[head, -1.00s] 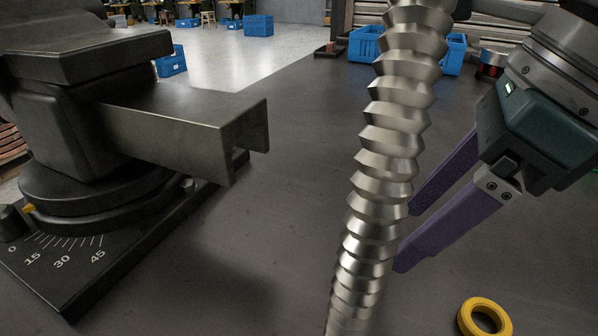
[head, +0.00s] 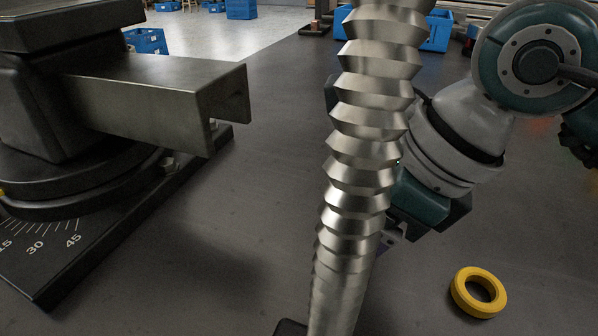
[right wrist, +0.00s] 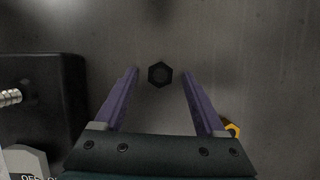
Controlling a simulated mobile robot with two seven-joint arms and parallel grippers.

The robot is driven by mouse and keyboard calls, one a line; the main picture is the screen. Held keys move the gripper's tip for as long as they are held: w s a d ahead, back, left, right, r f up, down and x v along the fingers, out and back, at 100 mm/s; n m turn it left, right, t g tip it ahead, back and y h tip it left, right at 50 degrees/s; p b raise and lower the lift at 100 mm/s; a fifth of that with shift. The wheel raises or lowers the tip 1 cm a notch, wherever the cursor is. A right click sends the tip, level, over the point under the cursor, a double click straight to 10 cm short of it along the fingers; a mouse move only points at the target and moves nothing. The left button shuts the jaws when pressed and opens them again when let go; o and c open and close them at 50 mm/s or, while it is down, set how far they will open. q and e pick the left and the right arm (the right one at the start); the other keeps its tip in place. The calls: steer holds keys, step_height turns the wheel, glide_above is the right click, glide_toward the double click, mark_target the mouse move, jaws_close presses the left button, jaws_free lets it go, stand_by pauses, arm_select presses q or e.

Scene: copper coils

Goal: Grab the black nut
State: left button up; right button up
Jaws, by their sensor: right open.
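The black nut (right wrist: 159,75) is a small dark hexagonal piece with a round centre, lying on the dark grey surface in the right wrist view. My right gripper (right wrist: 160,71) is open, with its two purple fingers apart. In that view the nut shows between the fingertips, with a gap on either side; I cannot tell the height of the fingers above it. In the head view the right gripper is mostly hidden behind a tall threaded metal screw, and I cannot make out the nut. My left gripper is not in view.
The tall metal screw (head: 360,150) stands in front of my right arm. A yellow ring (head: 479,291) lies at lower right and shows partly beside a finger in the wrist view (right wrist: 231,130). A machine with a metal arm (head: 150,95) stands left. The surface between is clear.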

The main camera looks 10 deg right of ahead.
steer(key=shift+c, duration=0.3)
jaws_close()
steer(key=shift+r, duration=0.1)
